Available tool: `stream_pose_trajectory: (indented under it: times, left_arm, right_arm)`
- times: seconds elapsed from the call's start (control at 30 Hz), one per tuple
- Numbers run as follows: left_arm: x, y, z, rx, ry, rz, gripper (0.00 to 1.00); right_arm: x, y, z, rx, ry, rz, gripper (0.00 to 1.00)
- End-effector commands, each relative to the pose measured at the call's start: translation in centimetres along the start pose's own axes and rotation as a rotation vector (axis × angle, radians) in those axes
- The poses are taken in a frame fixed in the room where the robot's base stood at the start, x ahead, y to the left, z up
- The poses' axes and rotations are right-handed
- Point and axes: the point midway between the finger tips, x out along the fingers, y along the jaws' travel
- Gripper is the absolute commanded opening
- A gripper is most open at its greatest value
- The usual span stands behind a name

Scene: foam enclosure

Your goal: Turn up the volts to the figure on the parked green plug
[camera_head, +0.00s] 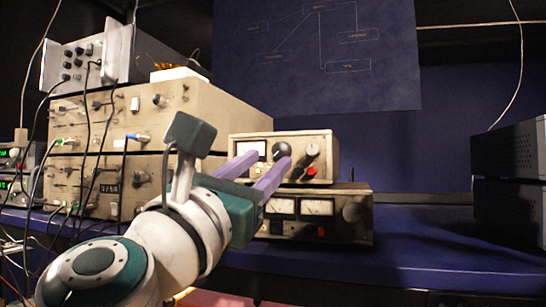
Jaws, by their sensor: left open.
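A small beige power supply (326,150) stands on a second metered unit. My right gripper is not in view.
The lower unit (350,212) has two meters. Stacked beige instruments (200,103) with hanging cables fill the left. Dark boxes (508,150) stand at the right. The blue bench top (420,250) between is clear. A diagram sheet (318,60) hangs behind.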

Motion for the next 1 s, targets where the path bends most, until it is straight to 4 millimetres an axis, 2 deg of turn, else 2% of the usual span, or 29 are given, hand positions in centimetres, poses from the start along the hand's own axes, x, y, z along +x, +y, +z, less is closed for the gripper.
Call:
stream_pose_trajectory:
  times: [0.1, 0.3, 0.63, 1.0]
  left_arm:
    - [1.9, 0.0, -0.1, 0.003, -0.002, 0.000, 0.44]
    - [3.6, 0.0, -0.1, 0.003, 0.000, 0.000, 0.44]
    - [3.9, 0.0, -0.1, 0.003, 0.002, 0.000, 0.44]
    - [3.9, 0.0, -0.1, 0.004, 0.002, 0.000, 0.02]
  right_arm:
    - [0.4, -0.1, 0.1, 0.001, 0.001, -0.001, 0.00]
    - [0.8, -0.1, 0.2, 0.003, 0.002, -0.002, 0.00]
    - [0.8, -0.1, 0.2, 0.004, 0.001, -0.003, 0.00]
    - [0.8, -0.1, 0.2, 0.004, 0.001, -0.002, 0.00]
